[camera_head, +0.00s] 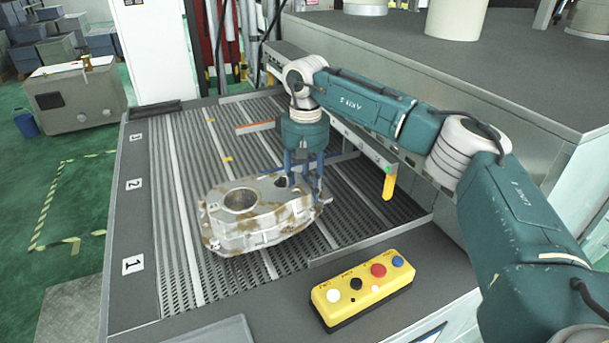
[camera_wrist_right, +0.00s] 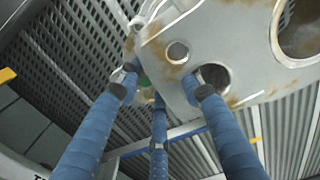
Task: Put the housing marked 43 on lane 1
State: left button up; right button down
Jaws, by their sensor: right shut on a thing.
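A grey, rust-stained aluminium housing (camera_head: 262,212) with a large round opening is over the ribbed lane bed (camera_head: 180,215), near its middle in the head view. My right gripper (camera_head: 303,182) has its blue fingers shut on the housing's right end. In the wrist view the housing (camera_wrist_right: 228,45) fills the upper right, with the fingers (camera_wrist_right: 160,92) at its end, by two smaller holes. Whether the housing touches the bed cannot be told. No 43 is readable on it. A plate marked 1 (camera_head: 133,264) is at the bed's near left border. My left gripper is out of view.
Plates marked 2 (camera_head: 134,184) and 3 (camera_head: 137,137) are farther back on that border. A yellow button box (camera_head: 362,290) stands on the front ledge. A yellow post (camera_head: 388,187) is right of the housing. The left part of the bed is clear.

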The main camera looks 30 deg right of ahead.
jog(key=shift+f+p, duration=0.5)
jog(key=shift+f, duration=1.2)
jog(key=c, duration=1.2)
grip_release()
jog(key=shift+s+f, duration=0.1)
jog(key=shift+s, duration=0.05)
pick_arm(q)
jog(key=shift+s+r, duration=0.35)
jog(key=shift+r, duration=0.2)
pick_arm(e)
jog(key=shift+o, duration=0.2)
jog(key=shift+r, duration=0.25)
notch_tip(320, 180, up, 10)
jog(key=b, duration=0.4)
jog(key=shift+r, duration=0.8)
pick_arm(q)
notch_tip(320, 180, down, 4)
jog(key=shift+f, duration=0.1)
pick_arm(e)
jog(key=shift+d, duration=0.1)
